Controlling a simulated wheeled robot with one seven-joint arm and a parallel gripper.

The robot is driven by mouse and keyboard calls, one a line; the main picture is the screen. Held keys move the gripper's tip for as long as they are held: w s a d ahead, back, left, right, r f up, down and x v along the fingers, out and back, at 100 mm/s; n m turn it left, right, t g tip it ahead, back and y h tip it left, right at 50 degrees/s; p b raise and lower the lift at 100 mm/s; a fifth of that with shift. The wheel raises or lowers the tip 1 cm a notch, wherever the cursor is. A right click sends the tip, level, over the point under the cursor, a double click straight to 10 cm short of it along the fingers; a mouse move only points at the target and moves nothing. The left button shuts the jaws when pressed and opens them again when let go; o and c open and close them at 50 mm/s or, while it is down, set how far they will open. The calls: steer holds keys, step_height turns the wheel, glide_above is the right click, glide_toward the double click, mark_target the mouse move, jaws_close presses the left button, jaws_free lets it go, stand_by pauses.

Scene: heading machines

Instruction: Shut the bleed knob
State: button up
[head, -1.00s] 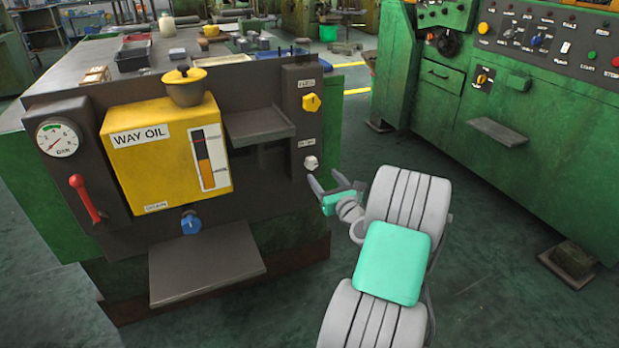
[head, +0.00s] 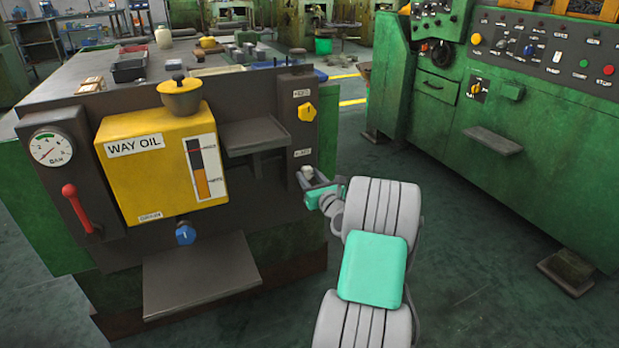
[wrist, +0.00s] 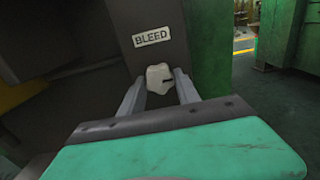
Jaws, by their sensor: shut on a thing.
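The bleed knob (wrist: 160,79) is a small white lobed knob with a dark mark on its face. It sits on the dark panel below the BLEED label (wrist: 152,37) in the wrist view. My gripper (wrist: 158,88) has one finger on each side of the knob and is shut on it. In the head view my gripper (head: 312,185) is at the panel's lower right, and the knob (head: 308,172) shows just above the fingers.
A yellow knob (head: 306,112) sits higher on the same panel. A dark shelf (head: 252,137) juts out to its left, beside the yellow WAY OIL tank (head: 150,170). A blue knob (head: 185,234) and a red lever (head: 76,208) are further left. Open floor lies right of my arm.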

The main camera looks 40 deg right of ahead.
jaws_close()
steer(key=shift+n, duration=1.4)
steer(key=n, duration=0.3)
steer(key=shift+d+n, duration=0.1)
steer(key=shift+n, duration=0.2)
steer(key=n+b, duration=0.1)
steer(key=n, duration=0.5)
steer(key=shift+d+b, duration=0.1)
steer(key=shift+b, duration=0.25)
steer(key=n+b, duration=0.2)
steer(key=n, duration=0.3)
steer(key=shift+r, duration=0.15)
steer(key=shift+n, duration=0.4)
